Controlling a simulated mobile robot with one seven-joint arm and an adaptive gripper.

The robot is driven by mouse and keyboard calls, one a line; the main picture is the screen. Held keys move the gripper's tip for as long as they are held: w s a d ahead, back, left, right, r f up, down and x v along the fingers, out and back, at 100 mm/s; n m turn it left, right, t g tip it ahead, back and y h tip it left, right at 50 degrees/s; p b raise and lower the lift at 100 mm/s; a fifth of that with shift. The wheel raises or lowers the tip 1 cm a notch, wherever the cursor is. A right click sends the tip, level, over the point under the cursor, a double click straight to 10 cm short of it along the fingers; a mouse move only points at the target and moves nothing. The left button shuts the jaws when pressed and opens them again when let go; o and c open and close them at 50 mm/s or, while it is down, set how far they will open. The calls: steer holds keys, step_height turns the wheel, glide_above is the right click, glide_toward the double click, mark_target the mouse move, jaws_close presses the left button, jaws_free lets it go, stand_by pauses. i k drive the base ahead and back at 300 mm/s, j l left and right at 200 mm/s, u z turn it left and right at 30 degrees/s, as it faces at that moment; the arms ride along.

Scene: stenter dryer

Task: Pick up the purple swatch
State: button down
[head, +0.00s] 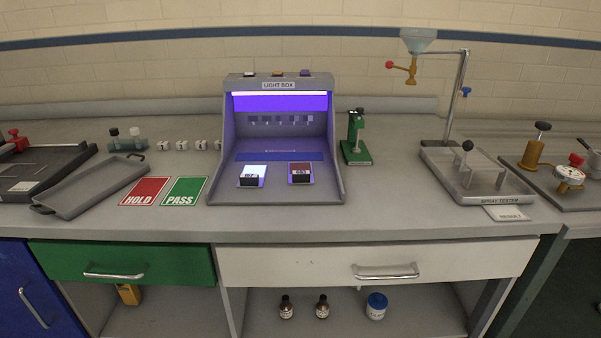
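No loose piece in view is clearly marked as the purple swatch. Inside the light box (230,150), on its floor, two small labelled blocks stand apart: a pale one (252,172) glowing bluish white at left, and a dark red one (300,168) at right. The violet lamp tints colours there. A small purple-topped piece (305,72) sits on the box's top at right, beside an orange one (278,74) and a pale one (249,74); I cannot tell whether these are buttons or swatches. My gripper is not in view.
A red HOLD card (145,187) and green PASS card (185,187) lie left of the box. A grey tray (90,188) is further left. A green stand (356,150) and the spray tester (478,178) are at right. The bench front before the box is clear.

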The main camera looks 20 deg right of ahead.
mark_target(252, 175)
steer(key=j+z, duration=0.2)
steer(key=z, duration=1.05)
steer(key=j+z, duration=0.45)
steer(key=k+j+z, duration=0.2)
steer(key=j+z, duration=0.3)
steer(key=k+j+z, duration=0.1)
steer(key=j, duration=0.25)
steer(key=k+j+z, duration=0.1)
steer(key=k+j, duration=0.15)
steer(key=k+j+z, duration=0.1)
steer(key=j, duration=0.3)
steer(key=k+j, duration=0.1)
steer(key=j, duration=0.3)
steer(key=k+j, duration=0.1)
steer(key=j, duration=0.3)
steer(key=i+j, duration=0.2)
steer(key=i, duration=0.15)
steer(key=i+j, duration=0.2)
steer(key=i, duration=0.15)
